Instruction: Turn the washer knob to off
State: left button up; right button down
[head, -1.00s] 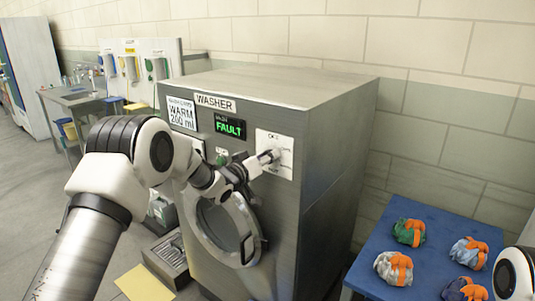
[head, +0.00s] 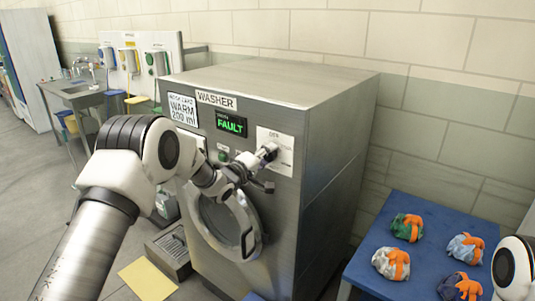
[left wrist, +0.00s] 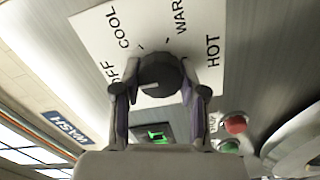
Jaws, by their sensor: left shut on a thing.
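The washer (head: 330,135) is a grey metal box with a round door and a green FAULT display (head: 230,124). Its dark round knob (head: 268,151) sits on a white dial plate at the upper right of the front. In the left wrist view the knob (left wrist: 160,72) is between the two fingers of my left gripper (left wrist: 161,88), which is shut on it. The plate (left wrist: 205,35) reads OFF, COOL, WARM and HOT. A short pale mark shows on the knob near the OFF side; its exact setting is unclear. My right gripper is out of view.
Red (left wrist: 235,124) and green (left wrist: 229,146) buttons sit near the dial. A blue table (head: 385,220) at the right holds several bundles with orange straps. A yellow mat (head: 147,280) lies on the floor at the left. A sink stands behind.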

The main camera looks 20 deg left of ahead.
pick_arm(q)
jog(key=shift+r+n, duration=0.1)
jog(key=shift+n, duration=0.2)
jog(key=o, duration=0.9)
jog(key=shift+o, duration=1.2)
jog(key=v, duration=1.2)
jog(key=shift+w, duration=0.1)
